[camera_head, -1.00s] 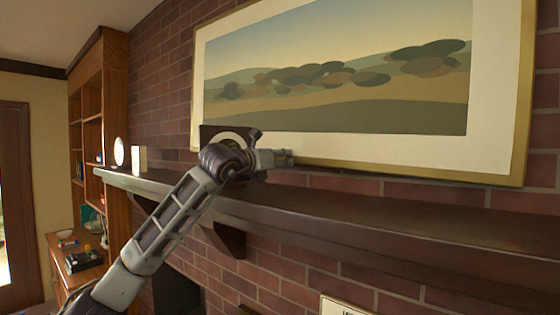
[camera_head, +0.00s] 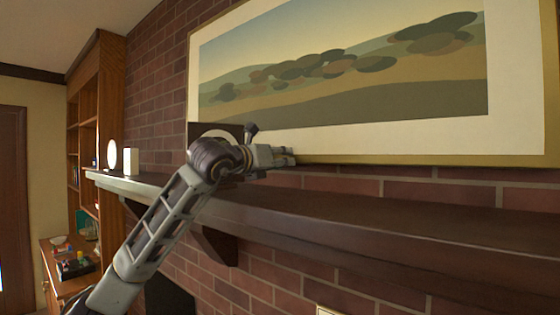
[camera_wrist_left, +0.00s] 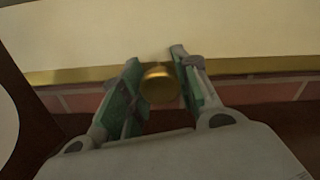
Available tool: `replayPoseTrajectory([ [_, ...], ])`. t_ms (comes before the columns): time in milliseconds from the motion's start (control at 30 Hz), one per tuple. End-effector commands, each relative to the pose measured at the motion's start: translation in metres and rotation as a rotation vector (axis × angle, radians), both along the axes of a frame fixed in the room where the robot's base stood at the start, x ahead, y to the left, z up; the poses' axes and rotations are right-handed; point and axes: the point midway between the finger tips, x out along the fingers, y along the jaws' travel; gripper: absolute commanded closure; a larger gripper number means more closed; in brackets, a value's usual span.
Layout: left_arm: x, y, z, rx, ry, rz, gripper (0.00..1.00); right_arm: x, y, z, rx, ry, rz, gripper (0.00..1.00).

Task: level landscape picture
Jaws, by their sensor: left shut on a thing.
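The landscape picture (camera_head: 520,80) hangs on the brick wall above the mantel shelf. It has a gold frame and a wide cream mat. In the head view the gap between its lower edge and the shelf widens toward the right. My left gripper (camera_head: 290,156) is at the lower left part of the frame. In the left wrist view, the left gripper (camera_wrist_left: 160,88) is shut on a round brass knob (camera_wrist_left: 160,84) at the frame's lower edge. A dark plate with a pale disc (camera_head: 222,130) shows behind the left wrist. My right gripper is not in view.
The dark mantel shelf (camera_head: 400,225) runs just below the picture and my left wrist. A white disc (camera_head: 112,155) and white box (camera_head: 131,162) stand at its left end. A wooden bookcase (camera_head: 110,90) stands further left. A pale sign (camera_head: 328,311) is cut off below.

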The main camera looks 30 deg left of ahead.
Motion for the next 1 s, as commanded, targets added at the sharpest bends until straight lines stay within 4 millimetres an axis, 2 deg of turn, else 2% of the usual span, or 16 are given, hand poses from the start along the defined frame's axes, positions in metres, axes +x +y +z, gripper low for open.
replayPoseTrajectory([
  [33, 0.0, 0.0, 0.001, 0.0, -0.001, -0.001, 0.65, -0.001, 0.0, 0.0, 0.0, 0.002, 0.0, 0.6],
  [200, 0.0, 0.0, 0.0, 0.0, 0.0, -0.001, 0.46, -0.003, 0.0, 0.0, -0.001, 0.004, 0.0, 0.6],
  [667, -0.003, 0.0, 0.0, 0.001, 0.001, 0.0, 0.46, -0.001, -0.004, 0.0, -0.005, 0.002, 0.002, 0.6],
  [1000, -0.031, 0.002, 0.0, 0.003, 0.001, 0.001, 0.46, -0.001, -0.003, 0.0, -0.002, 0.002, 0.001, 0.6],
])
